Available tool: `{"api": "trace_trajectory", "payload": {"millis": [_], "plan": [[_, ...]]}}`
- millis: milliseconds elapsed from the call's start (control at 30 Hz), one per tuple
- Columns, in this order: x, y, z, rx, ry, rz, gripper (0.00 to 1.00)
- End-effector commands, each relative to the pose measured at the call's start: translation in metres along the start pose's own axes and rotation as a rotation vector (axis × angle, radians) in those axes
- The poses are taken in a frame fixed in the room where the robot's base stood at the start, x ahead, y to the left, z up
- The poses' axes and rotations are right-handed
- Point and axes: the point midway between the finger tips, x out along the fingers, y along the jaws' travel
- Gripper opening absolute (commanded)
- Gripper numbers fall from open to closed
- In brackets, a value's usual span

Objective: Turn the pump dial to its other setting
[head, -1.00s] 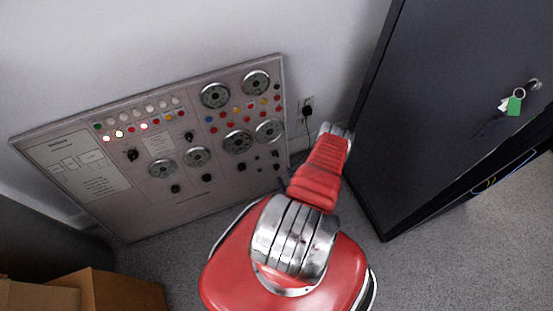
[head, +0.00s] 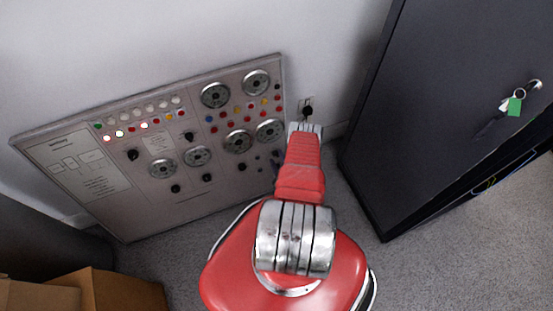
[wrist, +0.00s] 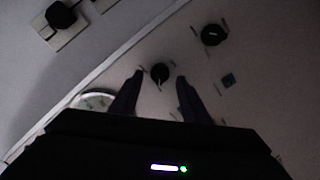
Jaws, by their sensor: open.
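The grey control panel (head: 150,205) leans against the wall at the left in the head view, with several black knobs on its lower part. In the wrist view, a small black dial (wrist: 160,74) with a pale pointer mark lies between the tips of my gripper (wrist: 159,77). My gripper is open, with one finger on each side of this dial; I cannot tell whether they touch it. A second black dial (wrist: 213,35) is up and to the right. I cannot read which dial is the pump dial. In the head view my arm largely hides my gripper.
A round gauge (wrist: 97,100) is partly hidden by my left finger. A wall outlet with a black plug (wrist: 61,15) is just beyond the panel's edge. A dark cabinet (head: 440,110) with hanging keys stands right, cardboard boxes (head: 120,290) lower left. Grey floor is open between.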

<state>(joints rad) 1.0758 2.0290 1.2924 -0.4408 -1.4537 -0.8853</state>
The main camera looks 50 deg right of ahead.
Motion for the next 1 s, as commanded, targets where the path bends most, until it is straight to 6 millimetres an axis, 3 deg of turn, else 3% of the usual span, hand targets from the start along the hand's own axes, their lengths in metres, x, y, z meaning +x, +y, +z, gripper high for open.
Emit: {"api": "trace_trajectory", "payload": {"millis": [400, 1000], "plan": [[0.0084, 0.0000, 0.0003, 0.001, -0.001, 0.000, 0.43], [0.0081, -0.0004, 0.0002, 0.001, -0.001, -0.001, 0.03]]}}
